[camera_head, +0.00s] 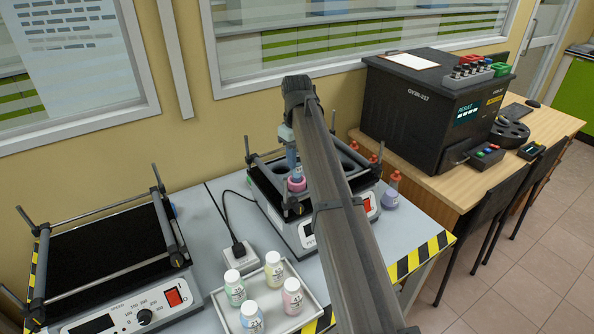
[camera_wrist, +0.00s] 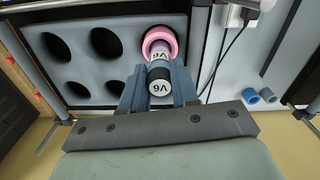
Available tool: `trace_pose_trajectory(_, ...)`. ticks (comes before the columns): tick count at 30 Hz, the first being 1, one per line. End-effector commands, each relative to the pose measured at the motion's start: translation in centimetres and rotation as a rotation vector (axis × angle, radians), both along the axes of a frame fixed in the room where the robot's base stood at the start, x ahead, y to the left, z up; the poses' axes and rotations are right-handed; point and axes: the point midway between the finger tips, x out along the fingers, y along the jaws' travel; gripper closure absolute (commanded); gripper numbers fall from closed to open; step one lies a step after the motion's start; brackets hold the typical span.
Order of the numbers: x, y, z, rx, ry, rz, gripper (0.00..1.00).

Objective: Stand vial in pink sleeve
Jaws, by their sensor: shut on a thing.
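My gripper (camera_head: 291,152) is shut on a vial (camera_wrist: 158,75) with a black cap and white V6 labels. In the wrist view the vial lies between the two fingers of my gripper (camera_wrist: 159,90). The pink sleeve (camera_wrist: 151,36) is a ring at one corner opening of the grey holed block. The vial's far end lines up with the ring and appears to be at or inside its mouth; how deep, I cannot tell. In the head view the pink sleeve (camera_head: 297,186) shows directly below my gripper, with the vial's lower part (camera_head: 297,174) above it.
The grey block (camera_wrist: 73,52) has several empty dark holes. Metal bars frame its device. A white tray (camera_head: 230,318) holds several capped bottles in front. A plug and cable (camera_head: 239,250) lie left of the device. A red-capped bottle (camera_head: 391,194) stands at its right.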

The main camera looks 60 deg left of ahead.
Motion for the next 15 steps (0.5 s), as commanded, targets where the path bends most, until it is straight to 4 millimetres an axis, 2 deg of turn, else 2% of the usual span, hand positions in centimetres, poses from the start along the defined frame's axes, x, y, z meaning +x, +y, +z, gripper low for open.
trace_pose_trajectory(10, 0.0, -0.1, -3.7, 0.0, 0.0, 0.0, 1.0)
trace_pose_trajectory(15, 0.0, 0.0, -4.0, 0.0, 0.0, 0.001, 1.0)
